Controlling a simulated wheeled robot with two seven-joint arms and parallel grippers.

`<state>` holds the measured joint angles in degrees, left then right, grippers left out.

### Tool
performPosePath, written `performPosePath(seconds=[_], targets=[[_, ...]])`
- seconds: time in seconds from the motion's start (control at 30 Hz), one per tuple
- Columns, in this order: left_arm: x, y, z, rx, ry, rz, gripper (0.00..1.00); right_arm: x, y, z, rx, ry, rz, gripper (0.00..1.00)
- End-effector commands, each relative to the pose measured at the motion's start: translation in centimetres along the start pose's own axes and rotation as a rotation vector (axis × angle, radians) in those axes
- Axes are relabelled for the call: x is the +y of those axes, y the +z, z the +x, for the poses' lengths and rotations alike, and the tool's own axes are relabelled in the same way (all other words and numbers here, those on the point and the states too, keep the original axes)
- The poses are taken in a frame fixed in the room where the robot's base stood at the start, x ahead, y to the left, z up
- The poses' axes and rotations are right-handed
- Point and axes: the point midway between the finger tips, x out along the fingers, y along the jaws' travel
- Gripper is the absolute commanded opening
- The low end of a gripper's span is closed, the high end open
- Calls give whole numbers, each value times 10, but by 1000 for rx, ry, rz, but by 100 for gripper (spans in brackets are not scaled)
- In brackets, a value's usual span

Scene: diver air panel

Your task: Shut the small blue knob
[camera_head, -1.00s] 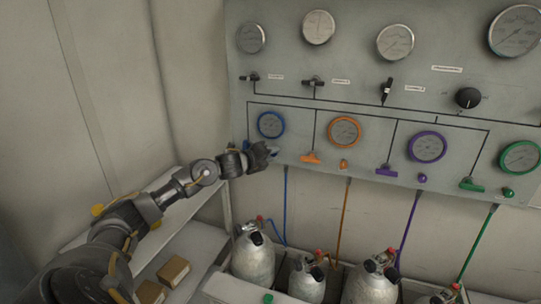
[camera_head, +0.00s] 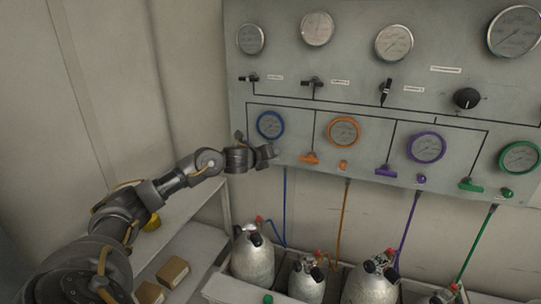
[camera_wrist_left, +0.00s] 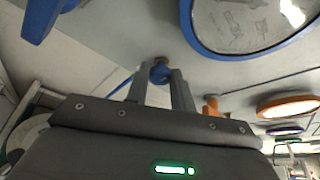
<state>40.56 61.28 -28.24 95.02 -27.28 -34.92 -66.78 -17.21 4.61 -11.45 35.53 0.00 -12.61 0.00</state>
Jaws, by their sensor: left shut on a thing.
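The small blue knob (camera_wrist_left: 160,72) sits on the panel below the blue-rimmed gauge (camera_head: 270,125). In the left wrist view it is between the fingertips of my left gripper (camera_wrist_left: 160,80), which is shut on it. In the head view my left gripper (camera_head: 268,153) is against the panel under the blue gauge and hides most of the knob. A larger blue handle (camera_wrist_left: 48,15) shows at the upper left of the left wrist view, apart from the gripper. My right gripper is not in view.
Orange (camera_head: 310,158), purple (camera_head: 386,171) and green (camera_head: 471,185) handles line the panel to the right, with small knobs beside them. Grey cylinders (camera_head: 252,260) stand below with coloured hoses. A shelf with boxes (camera_head: 173,270) is at the lower left.

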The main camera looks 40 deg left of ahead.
Motion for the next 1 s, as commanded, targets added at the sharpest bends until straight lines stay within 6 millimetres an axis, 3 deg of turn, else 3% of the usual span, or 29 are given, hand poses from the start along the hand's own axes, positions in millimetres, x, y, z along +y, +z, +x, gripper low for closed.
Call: performPosePath(seconds=[0.27,0.3,0.47,0.77,1.0], targets=[[1,-2,0,3,3,3,1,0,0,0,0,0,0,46],[1,-2,0,3,3,3,27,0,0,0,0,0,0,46],[1,-1,0,2,2,1,46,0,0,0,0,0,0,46],[1,0,-2,1,1,0,46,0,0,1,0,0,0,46],[2,-1,-36,0,1,6,46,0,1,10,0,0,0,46]])
